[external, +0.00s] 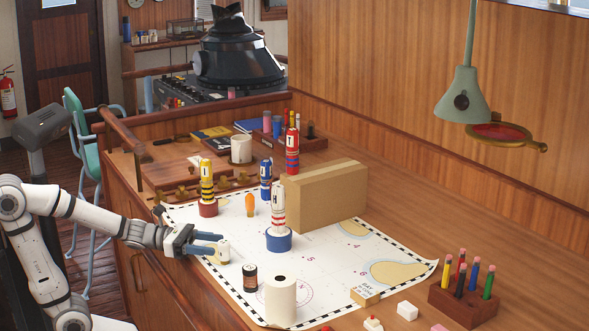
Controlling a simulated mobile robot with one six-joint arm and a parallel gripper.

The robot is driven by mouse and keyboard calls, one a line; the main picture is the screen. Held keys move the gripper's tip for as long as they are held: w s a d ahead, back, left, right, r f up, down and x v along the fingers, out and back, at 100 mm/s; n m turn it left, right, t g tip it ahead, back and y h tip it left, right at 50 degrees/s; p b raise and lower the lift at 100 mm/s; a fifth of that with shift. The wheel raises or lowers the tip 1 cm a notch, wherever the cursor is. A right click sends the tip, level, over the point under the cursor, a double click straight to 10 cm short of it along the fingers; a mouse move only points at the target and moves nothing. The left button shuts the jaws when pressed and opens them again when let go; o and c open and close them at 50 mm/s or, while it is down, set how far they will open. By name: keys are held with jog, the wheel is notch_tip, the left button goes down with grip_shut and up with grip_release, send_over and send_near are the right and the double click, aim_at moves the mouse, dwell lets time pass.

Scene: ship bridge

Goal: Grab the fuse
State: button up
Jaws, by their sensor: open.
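A small pale cylinder (224,251), which looks like the fuse, stands upright on the chart (315,265) near its left edge. My gripper (217,243) reaches in from the left, low over the chart, with its two blue-grey fingers apart. The fingertips are right at the cylinder and overlap it in the picture. I cannot tell whether they touch it or whether it stands between them.
A dark jar (250,277) and a white roll (281,302) stand in front. A red-and-white figure on a blue base (279,240), an orange bulb (250,205) and a cardboard box (326,196) stand behind. A pencil block (464,303) is at right.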

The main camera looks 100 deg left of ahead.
aim_at(224, 253)
jog(key=w+b, duration=0.1)
jog(key=w, duration=0.5)
jog(key=shift+w, duration=0.25)
jog(key=c, duration=1)
